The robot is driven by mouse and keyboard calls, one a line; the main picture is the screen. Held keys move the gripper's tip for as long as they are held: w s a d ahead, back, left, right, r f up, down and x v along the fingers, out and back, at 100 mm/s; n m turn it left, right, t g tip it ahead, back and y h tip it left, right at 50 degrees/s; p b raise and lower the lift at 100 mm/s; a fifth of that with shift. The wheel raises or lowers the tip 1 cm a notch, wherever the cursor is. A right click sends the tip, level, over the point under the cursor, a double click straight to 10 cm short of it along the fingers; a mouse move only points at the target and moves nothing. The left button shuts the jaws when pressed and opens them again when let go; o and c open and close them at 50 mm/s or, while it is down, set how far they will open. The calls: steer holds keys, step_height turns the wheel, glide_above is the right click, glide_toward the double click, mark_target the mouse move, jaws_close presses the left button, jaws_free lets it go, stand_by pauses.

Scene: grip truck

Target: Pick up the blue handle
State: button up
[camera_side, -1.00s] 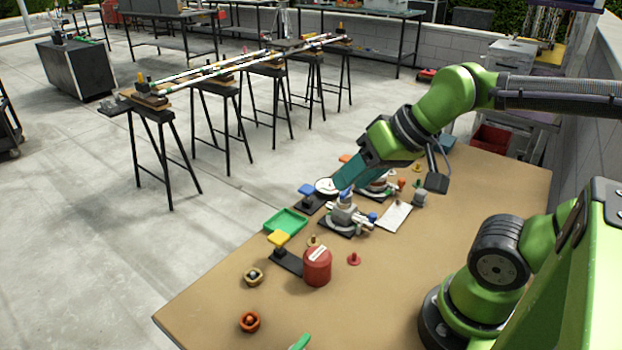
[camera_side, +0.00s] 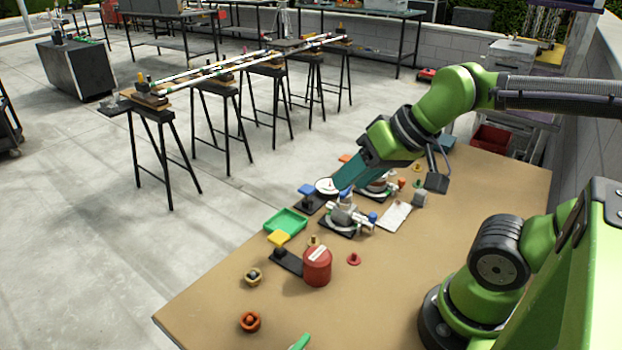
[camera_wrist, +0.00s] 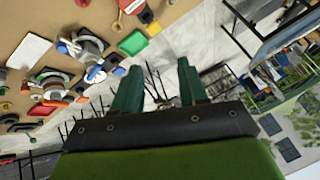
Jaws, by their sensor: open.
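Several blue parts show, and I cannot tell which one is the handle. A blue flat-topped piece (camera_side: 307,189) stands on a dark base left of my gripper in the side view. A blue knob (camera_side: 372,217) sits on the right end of a grey-white valve fixture (camera_side: 343,213); a blue knob also shows in the wrist view (camera_wrist: 63,47). My gripper (camera_side: 342,184) is above the fixtures, its teal fingers angled down to the left. In the wrist view its fingers (camera_wrist: 158,80) are spread with nothing between them. The fingers partly hide the fixtures behind.
A green tray (camera_side: 286,222), a yellow-topped stand (camera_side: 279,239) and a red can (camera_side: 317,266) are nearer the camera. A white sheet (camera_side: 396,216) lies right of the fixture.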

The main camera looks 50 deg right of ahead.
steer(key=o, duration=0.4)
steer(key=shift+c, duration=0.2)
steer(key=m+g+h, duration=0.2)
steer(key=m+g, duration=0.4)
steer(key=m, duration=0.3)
glide_above(346, 194)
steer(key=w, duration=0.1)
step_height(346, 194, down, 2)
steer(key=d+r+m+g, duration=0.1)
steer(key=m, duration=0.2)
steer(key=f, duration=1.6)
steer(key=shift+d+f, duration=0.1)
steer(key=shift+d, duration=0.15)
